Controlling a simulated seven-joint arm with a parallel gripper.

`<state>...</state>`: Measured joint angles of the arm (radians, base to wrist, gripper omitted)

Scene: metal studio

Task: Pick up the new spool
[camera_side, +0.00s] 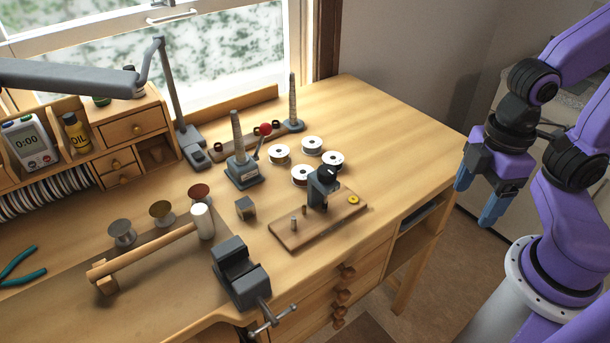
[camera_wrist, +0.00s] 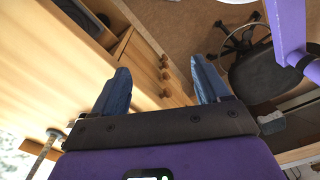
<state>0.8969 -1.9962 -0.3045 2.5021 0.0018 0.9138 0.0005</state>
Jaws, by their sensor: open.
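Several white-rimmed spools stand grouped on the bench in the side view: a back one (camera_side: 312,145), a left one (camera_side: 279,155), a right one (camera_side: 332,160) and a front one (camera_side: 301,176). Three more spools, grey (camera_side: 122,232), gold (camera_side: 162,213) and copper-red (camera_side: 199,193), stand near a wooden bar at the left. I cannot tell which is the new spool. My gripper (camera_side: 478,195) is open and empty, off the bench's right edge, far from all spools. Its blue fingers also show spread in the wrist view (camera_wrist: 160,66), where no spool is visible.
A small wooden board with a dark fixture (camera_side: 321,186) stands just in front of the grouped spools. A vise (camera_side: 240,275) sits at the front edge. The bench's right part (camera_side: 400,140) is clear.

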